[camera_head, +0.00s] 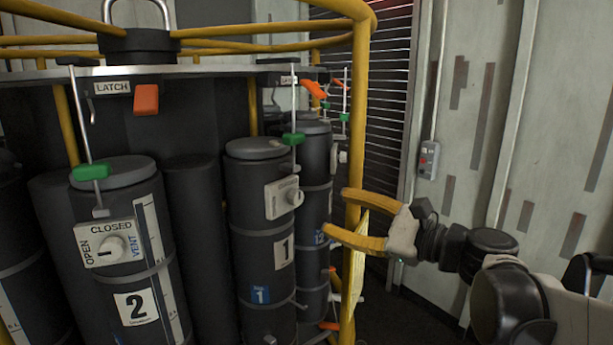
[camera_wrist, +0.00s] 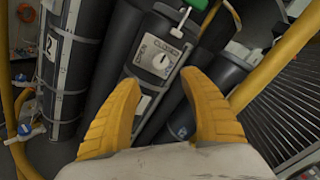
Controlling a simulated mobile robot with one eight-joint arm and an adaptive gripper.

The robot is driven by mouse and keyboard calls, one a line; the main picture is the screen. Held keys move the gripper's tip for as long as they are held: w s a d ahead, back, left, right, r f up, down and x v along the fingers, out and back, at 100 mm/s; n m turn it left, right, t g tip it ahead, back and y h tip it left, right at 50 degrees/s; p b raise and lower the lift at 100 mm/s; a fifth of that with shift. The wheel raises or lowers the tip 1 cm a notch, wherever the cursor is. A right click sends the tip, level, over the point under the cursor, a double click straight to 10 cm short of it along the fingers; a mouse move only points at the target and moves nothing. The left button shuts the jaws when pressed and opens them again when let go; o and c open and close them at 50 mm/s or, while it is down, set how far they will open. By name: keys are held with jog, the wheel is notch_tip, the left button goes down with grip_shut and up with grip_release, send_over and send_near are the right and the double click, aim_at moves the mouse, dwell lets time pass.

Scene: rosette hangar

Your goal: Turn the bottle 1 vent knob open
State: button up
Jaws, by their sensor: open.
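Bottle 1 (camera_head: 262,240) is a dark cylinder with a white "1" label, standing in the rack right of bottle 2. Its vent knob (camera_head: 294,197) is a small round white knob on a pale plate (camera_head: 274,200) near the bottle's top. In the wrist view the knob (camera_wrist: 165,61) sits on its plate, beyond and between my fingertips. My gripper (camera_head: 343,217) has two yellow fingers, spread apart and empty, to the right of the knob and apart from it. The wrist view also shows the open fingers (camera_wrist: 165,90). The plate's lettering is only partly readable.
Bottle 2 (camera_head: 135,305) has its own vent plate (camera_head: 107,244) marked OPEN and CLOSED. A yellow upright post (camera_head: 361,120) stands close beside my fingers. A grey panelled wall (camera_head: 480,110) is at the right.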

aim_at(299, 199)
jog(key=x, duration=1.1)
jog(key=shift+w+a+r, duration=0.1)
grip_shut()
